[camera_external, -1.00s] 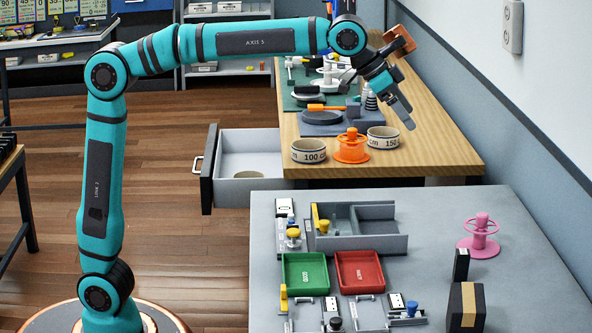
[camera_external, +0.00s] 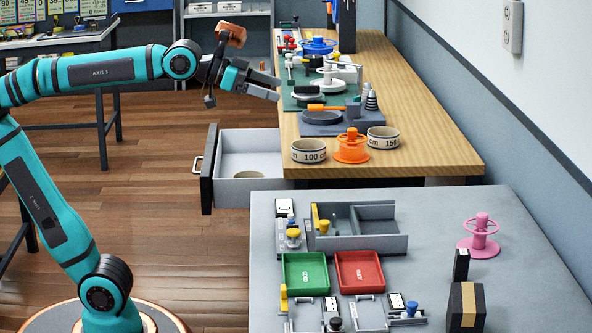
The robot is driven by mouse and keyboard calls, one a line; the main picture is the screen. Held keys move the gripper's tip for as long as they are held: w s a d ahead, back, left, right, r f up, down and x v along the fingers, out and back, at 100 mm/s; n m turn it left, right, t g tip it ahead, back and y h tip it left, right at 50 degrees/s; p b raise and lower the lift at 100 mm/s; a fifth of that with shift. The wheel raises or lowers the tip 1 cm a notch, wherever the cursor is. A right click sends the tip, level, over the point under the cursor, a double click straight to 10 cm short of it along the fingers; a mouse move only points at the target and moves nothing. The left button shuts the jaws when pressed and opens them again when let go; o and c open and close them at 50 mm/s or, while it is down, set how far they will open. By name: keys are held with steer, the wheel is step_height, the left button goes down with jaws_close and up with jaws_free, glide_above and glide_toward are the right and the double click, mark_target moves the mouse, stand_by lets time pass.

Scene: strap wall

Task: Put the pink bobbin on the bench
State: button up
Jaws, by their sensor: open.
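The pink bobbin (camera_external: 479,238) stands upright on the grey table in the front right, with its round flange flat on the surface. The wooden bench (camera_external: 432,138) is behind the grey table and runs away toward the back. My gripper (camera_external: 277,88) is open and empty, up in the air near the left edge of the bench, far to the left of and behind the pink bobbin. An orange bobbin (camera_external: 351,148) stands at the front of the bench.
Two strap rolls (camera_external: 308,151) flank the orange bobbin. A drawer (camera_external: 250,168) stands open at the bench's left. On the grey table (camera_external: 400,275) are green (camera_external: 305,272) and red (camera_external: 360,271) trays, a divided box (camera_external: 385,240) and a dark block (camera_external: 466,306). The bench's right side is clear.

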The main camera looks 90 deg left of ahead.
steer(key=s+a+f+t, duration=0.1)
steer(key=s+f, duration=0.2)
steer(key=s, duration=0.4)
steer(key=s+a+f+t, duration=0.1)
steer(key=s+f+t, duration=0.1)
steer(key=s, duration=0.4)
steer(key=shift+s+a+f+n+y, duration=0.15)
steer(key=shift+s+f+n+y, duration=0.2)
steer(key=shift+f+y, duration=0.1)
